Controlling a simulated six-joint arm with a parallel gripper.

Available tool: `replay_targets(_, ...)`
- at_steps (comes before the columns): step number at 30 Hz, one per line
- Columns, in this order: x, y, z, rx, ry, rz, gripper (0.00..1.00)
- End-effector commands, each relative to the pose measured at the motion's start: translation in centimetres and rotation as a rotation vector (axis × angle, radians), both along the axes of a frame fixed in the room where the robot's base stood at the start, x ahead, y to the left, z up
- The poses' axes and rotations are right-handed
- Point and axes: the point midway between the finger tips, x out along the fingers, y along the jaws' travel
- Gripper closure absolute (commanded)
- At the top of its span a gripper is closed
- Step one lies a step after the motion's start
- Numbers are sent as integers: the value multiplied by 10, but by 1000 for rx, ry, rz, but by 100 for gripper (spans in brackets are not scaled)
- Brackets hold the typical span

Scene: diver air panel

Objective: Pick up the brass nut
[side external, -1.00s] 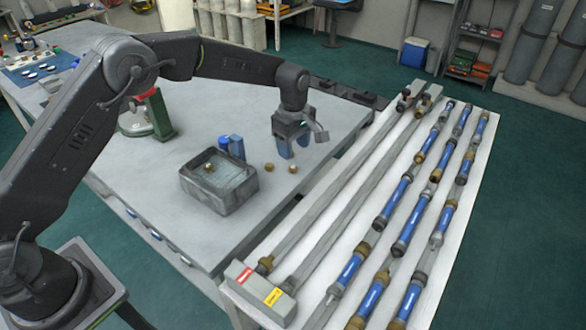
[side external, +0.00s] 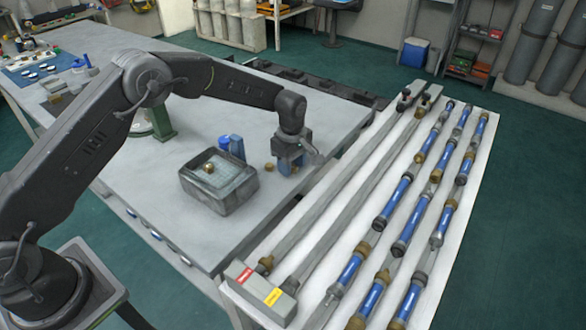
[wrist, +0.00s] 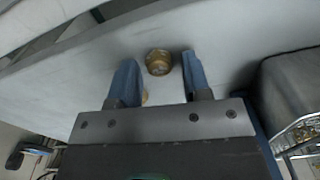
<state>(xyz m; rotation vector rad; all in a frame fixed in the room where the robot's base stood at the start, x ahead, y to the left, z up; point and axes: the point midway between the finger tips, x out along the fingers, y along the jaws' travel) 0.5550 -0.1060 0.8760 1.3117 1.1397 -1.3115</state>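My gripper (side external: 288,168) is low over the grey table, its two blue fingers pointing down. In the wrist view the fingers (wrist: 159,66) are apart, with a round brass nut (wrist: 159,62) showing in the gap near their tips. The nut does not seem to touch either finger. A second brass piece (wrist: 145,97) shows beside the left finger, mostly hidden. In the side view one brass nut (side external: 269,167) sits just left of the gripper. The other nut there is hidden by the fingers. I cannot tell which nut lies between them.
A grey tray (side external: 222,203) stands left of the gripper with a brass piece (side external: 209,168) in it. Blue containers (side external: 231,148) stand behind the tray. A white rack with rails and blue cylinders (side external: 400,190) is at the right. Table is clear in front of the tray.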

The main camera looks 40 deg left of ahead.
Motion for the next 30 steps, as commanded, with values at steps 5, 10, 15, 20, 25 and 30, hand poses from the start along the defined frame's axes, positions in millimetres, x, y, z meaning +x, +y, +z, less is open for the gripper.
replay_targets(5, 0, 0, 0, 0, 0, 0, 73)
replay_targets(10, 0, 0, 0, 0, 0, 0, 89)
replay_targets(15, 0, 0, 1, 0, 0, 0, 99)
replay_targets(20, 0, 0, 2, 0, -1, 0, 99)
replay_targets(25, 1, 0, 19, -1, -5, 0, 99)
replay_targets(30, 1, 0, 53, -1, -6, 0, 99)
